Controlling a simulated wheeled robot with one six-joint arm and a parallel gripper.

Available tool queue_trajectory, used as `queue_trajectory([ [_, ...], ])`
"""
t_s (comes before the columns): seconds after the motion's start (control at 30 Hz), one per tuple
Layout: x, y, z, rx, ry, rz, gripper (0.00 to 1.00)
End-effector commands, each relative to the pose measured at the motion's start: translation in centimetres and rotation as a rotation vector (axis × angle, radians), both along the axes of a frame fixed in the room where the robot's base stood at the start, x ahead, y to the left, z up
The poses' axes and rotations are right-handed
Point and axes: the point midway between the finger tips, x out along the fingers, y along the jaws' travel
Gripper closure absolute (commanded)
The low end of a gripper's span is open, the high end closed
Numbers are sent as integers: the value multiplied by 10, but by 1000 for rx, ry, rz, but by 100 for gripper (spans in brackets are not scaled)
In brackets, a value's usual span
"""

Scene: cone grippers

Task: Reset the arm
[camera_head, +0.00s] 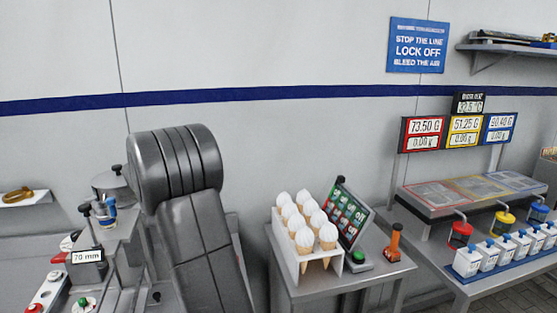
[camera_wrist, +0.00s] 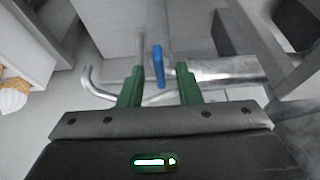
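In the wrist view my gripper (camera_wrist: 160,72) shows two green fingers standing well apart. A blue lever-like piece (camera_wrist: 158,66) shows between the fingers, beyond them, near a bent metal pipe (camera_wrist: 92,82). I cannot tell how far it is from the fingertips, and nothing is seen held. In the head view my gripper does not show.
A white rack of cones with white tops (camera_head: 306,226) stands on a small table with a green button (camera_head: 359,257) and an orange tool (camera_head: 395,243). At right is a bench with labelled bottles (camera_head: 468,262). At left is a station with a "70 mm" sign (camera_head: 88,256).

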Motion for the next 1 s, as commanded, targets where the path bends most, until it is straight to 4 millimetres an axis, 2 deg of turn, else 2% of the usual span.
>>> queue_trajectory([
  [0.4,1,0,-3,0,0,10,69],
  [0.57,0,0,2,1,-2,0,69],
  [0.77,-10,-2,28,3,-3,0,69],
  [1.0,-28,-6,72,3,-3,1,69],
])
